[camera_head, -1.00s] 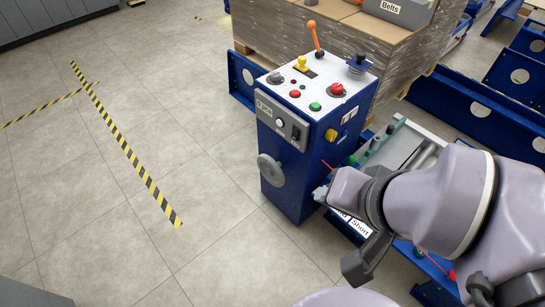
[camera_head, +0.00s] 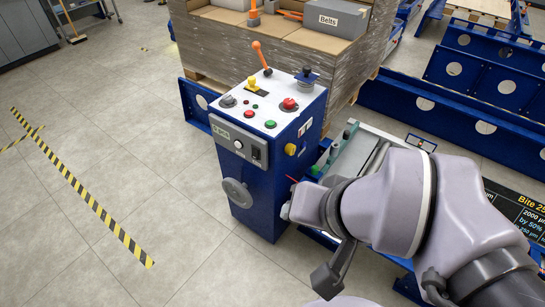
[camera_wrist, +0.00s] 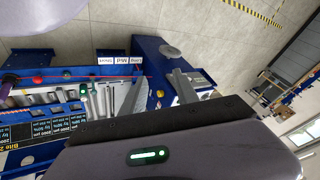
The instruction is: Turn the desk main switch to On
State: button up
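The desk is a blue console with a white sloped top (camera_head: 247,107), left of my arm in the head view. The top carries a grey rotary knob (camera_head: 228,101), a red knob (camera_head: 290,104), an orange-tipped lever (camera_head: 261,56), a yellow knob and push buttons. Its grey front panel (camera_head: 222,130) has a black switch (camera_head: 255,153). A yellow knob (camera_head: 291,149) is on the right side. Labels are too small to read, so I cannot tell which is the main switch. My gripper (camera_wrist: 158,82) shows two separated fingers in the wrist view, empty and touching no control.
A pallet with a large carton (camera_head: 345,65) and a grey Belts box (camera_head: 336,18) stands behind the desk. Blue frames (camera_head: 450,105) fill the right. A handwheel (camera_head: 236,192) juts from the desk front. Floor left of the desk is clear, with striped tape (camera_head: 85,195).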

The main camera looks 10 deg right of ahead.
aim_at(288, 103)
jog(key=i+j+z, duration=0.15)
jog(key=i, duration=0.45)
jog(key=i+j+z, duration=0.2)
jog(key=i, duration=0.45)
